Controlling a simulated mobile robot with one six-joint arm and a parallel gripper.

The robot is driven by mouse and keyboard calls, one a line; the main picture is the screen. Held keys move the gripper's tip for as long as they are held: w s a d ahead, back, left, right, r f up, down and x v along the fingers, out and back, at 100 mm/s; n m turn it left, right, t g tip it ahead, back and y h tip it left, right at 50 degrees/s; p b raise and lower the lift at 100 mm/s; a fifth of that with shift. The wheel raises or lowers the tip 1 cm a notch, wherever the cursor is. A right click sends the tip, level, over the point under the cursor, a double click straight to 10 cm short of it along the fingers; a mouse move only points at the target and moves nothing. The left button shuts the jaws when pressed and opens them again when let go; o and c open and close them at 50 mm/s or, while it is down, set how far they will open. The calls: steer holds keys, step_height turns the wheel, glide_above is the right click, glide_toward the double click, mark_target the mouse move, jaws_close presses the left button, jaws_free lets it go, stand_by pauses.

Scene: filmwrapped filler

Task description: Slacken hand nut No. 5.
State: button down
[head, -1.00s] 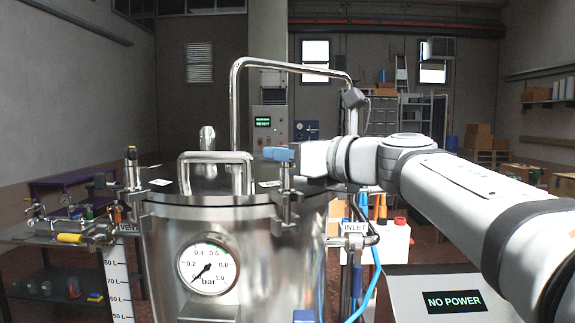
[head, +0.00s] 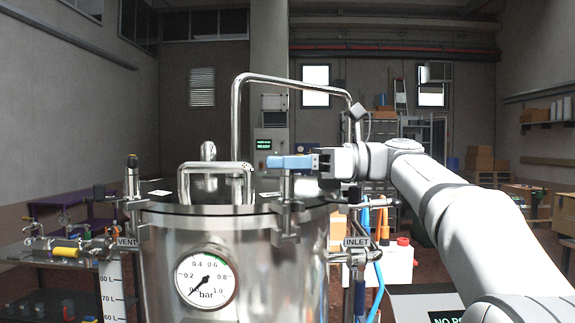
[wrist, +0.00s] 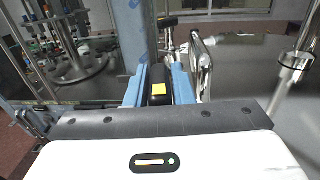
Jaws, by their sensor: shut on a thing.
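A steel vessel (head: 180,262) with a lid held by clamps fills the middle of the head view. My gripper (head: 287,162) reaches in from the right, its blue fingers over the front-right rim clamp (head: 287,222). In the wrist view the two blue fingers (wrist: 158,88) are shut on a black hand nut (wrist: 158,97) with a yellow mark on its end. The fingers hide the nut in the head view, and I cannot read its number. Another black-topped nut (head: 132,163) stands at the rim's left.
A pressure gauge (head: 206,277) on the vessel's front has its needle near 0. A bent steel pipe (head: 238,130) and a lid handle (head: 215,168) rise behind the clamp. The INLET fitting (head: 357,243) with its blue hose is close by on the right.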

steer(key=shift+r+n+g, duration=0.1)
steer(key=shift+n+g, duration=0.2)
steer(key=c, duration=1.3)
jaws_free()
steer(key=shift+c, duration=0.2)
steer(key=shift+d, duration=0.4)
steer(key=d+b, duration=0.1)
steer(key=d, duration=0.6)
steer(key=shift+w, duration=0.3)
